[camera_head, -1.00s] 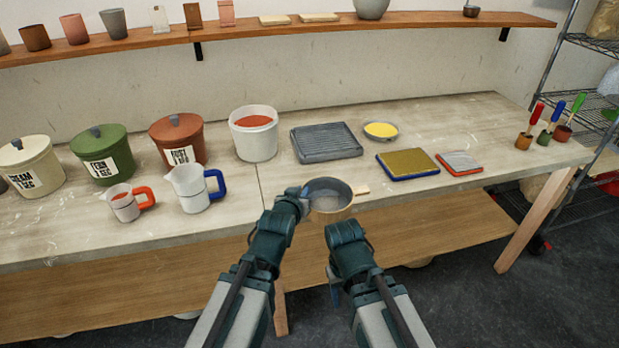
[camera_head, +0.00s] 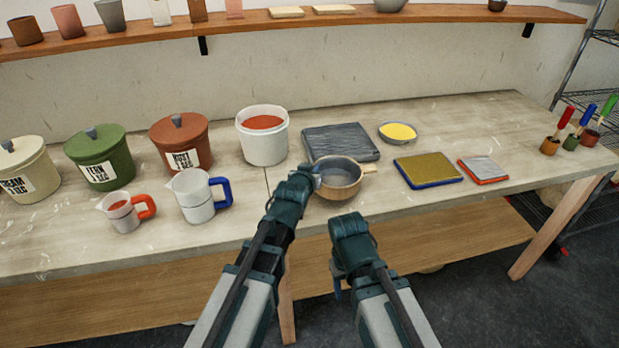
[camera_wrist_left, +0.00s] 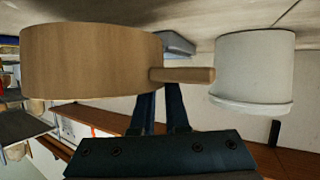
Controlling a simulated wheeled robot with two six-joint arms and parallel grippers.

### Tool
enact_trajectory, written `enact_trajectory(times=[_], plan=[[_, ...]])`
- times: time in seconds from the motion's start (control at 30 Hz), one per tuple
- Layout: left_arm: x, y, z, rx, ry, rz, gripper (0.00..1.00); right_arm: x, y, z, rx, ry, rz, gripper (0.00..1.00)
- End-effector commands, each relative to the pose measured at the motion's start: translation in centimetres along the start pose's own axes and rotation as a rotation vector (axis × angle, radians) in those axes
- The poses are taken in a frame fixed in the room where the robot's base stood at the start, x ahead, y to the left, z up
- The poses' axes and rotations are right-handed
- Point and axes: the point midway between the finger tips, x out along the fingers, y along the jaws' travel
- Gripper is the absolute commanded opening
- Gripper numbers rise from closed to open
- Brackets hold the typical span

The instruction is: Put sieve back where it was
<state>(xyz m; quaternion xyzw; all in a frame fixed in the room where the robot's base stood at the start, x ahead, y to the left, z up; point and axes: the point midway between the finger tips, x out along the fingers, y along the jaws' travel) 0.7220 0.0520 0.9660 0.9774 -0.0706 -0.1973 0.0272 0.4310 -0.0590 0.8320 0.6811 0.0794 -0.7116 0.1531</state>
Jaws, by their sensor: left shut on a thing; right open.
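The sieve (camera_head: 343,192) is a round wooden ring with a grey mesh inside and short handles. My left gripper (camera_head: 310,174) is shut on its left handle and holds it level near the table's front edge, just in front of the dark grey ribbed tray (camera_head: 335,138). Whether its underside touches the table cannot be told. In the left wrist view, the sieve's wooden side (camera_wrist_left: 90,60) and the handle (camera_wrist_left: 185,75) show beyond my gripper's fingers (camera_wrist_left: 165,105). My right gripper (camera_head: 349,222) is open and empty, below and in front of the sieve.
A white bucket with red contents (camera_head: 263,140) stands left of the tray. A yellow-filled bowl (camera_head: 397,132), a blue-edged screen (camera_head: 428,170) and a red-edged one (camera_head: 483,169) lie to the right. A blue-handled jug (camera_head: 196,196) stands at left.

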Motion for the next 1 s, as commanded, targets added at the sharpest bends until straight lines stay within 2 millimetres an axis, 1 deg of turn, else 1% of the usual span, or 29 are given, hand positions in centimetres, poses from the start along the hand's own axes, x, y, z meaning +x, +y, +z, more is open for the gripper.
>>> enact_trajectory(times=[0.07,0.17,0.43,0.7,0.83,0.87,1.0], plan=[[-0.1,0.0,0.1,0.0,0.001,0.001,0.0,0.1,0.0,0.0,0.0,0.0,0.0,0.56],[0.1,0.0,0.6,0.0,0.001,0.001,0.0,0.6,-0.1,0.0,0.0,0.0,0.0,0.56],[1.2,0.0,3.5,0.001,0.0,0.002,0.0,3.6,-0.3,-0.2,0.0,0.0,0.0,0.56],[1.1,0.0,3.3,0.001,0.0,0.002,0.0,3.5,-0.3,-0.2,0.0,0.0,0.0,0.56],[1.3,0.0,3.6,0.001,0.0,0.002,0.0,3.8,-0.4,-0.2,0.0,0.0,0.0,0.56],[1.3,0.0,3.6,0.001,0.0,0.002,0.14,3.8,-0.4,-0.2,0.0,0.0,0.0,0.56],[1.2,0.0,3.5,0.001,0.0,0.002,0.39,3.7,-0.3,-0.2,0.0,0.0,0.0,0.56]])
